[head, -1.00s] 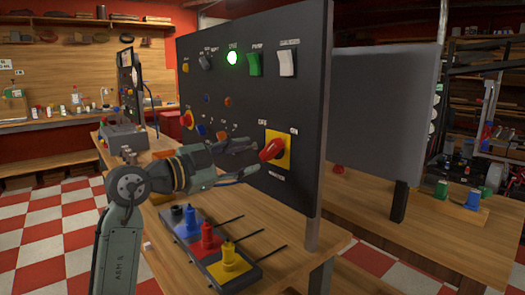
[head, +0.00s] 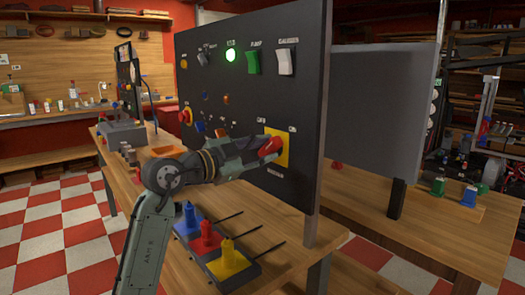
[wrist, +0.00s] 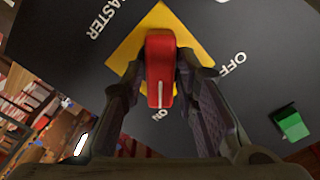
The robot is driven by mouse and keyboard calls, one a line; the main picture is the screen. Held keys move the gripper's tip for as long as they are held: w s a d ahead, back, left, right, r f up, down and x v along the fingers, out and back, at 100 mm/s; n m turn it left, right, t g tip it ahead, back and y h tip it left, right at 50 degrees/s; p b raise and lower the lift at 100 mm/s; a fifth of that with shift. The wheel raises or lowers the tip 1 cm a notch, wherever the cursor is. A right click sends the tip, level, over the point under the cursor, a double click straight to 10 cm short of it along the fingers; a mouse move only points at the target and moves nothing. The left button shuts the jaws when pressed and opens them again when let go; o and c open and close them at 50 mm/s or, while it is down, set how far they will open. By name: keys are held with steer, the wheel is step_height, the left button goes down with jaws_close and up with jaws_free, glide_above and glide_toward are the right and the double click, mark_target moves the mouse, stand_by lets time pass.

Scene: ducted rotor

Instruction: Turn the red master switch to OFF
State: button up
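The red master switch (head: 269,147) is a rotary handle on a yellow square plate (head: 283,152), low on the right of the black panel. In the wrist view the red handle (wrist: 160,70) has its white mark pointing at the ON label (wrist: 159,114). The OFF label (wrist: 232,65) is to the right. My gripper (wrist: 160,72) has one finger on each side of the handle, drawn in close against its sides. In the head view my gripper (head: 262,153) is at the handle and partly covers it.
Below my arm, a block with blue, red and yellow plugs (head: 228,260) lies on the wooden bench (head: 300,262).

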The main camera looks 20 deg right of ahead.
jaws_close()
steer(key=shift+n, duration=0.4)
steer(key=n+p, duration=0.1)
steer(key=n, duration=0.1)
steer(key=shift+r+n+p, duration=0.1)
steer(key=shift+n+p, duration=0.2)
steer(key=shift+n, duration=0.1)
steer(key=n+p, duration=0.1)
steer(key=n, duration=0.2)
steer(key=shift+n+p, duration=0.35)
steer(key=shift+n, duration=0.05)
steer(key=n+p, duration=0.3)
steer(key=n, duration=0.2)
steer(key=shift+r, duration=0.1)
steer(key=n+p, duration=0.3)
steer(key=n, duration=0.2)
steer(key=shift+p, duration=0.3)
steer(key=shift+n, duration=0.4)
